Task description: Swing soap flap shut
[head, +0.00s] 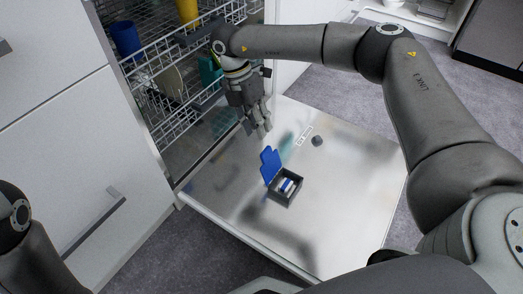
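The blue soap flap (270,166) stands up, open, at the left edge of the dark soap box (287,199) on the inside of the lowered dishwasher door (346,209). A blue and white tablet (287,185) lies in the box. My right gripper (261,128) hangs above the door, up and slightly left of the flap, and appears apart from it. Its fingers point down, and I see nothing held. Whether the fingers are parted is too small to tell. My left gripper is out of view; only part of my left arm shows at the lower left.
Dishwasher racks (182,100) are above and behind the door, with a blue cup (126,38), a yellow cup (188,10) and plates. A small dark round cap (317,141) sits on the door. White cabinet fronts (62,130) with a handle stand at left.

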